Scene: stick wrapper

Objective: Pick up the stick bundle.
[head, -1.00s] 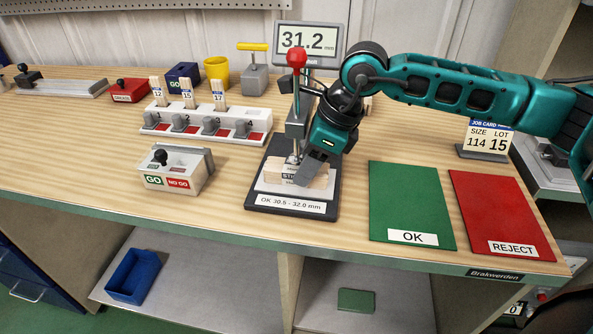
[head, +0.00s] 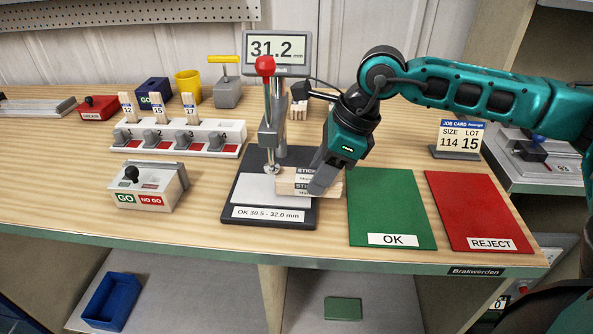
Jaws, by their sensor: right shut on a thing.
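The stick bundle (head: 298,184) is a pale wooden block with a paper band lettered "STICK". It is at the right side of the gauge stand's dark base (head: 238,193), out from under the spindle. My right gripper (head: 322,183) is shut on the bundle's right end and hides part of it. I cannot tell whether the bundle still touches the base. The gauge has a red knob (head: 265,66) on top, and its display (head: 276,50) reads 31.2. My left gripper is not in view.
A green OK mat (head: 391,205) and a red REJECT mat (head: 478,208) lie empty to the right. A GO / NO GO box (head: 148,187) stands to the left. A numbered rack (head: 180,138) with sticks is behind it. A job card (head: 461,138) stands at the right.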

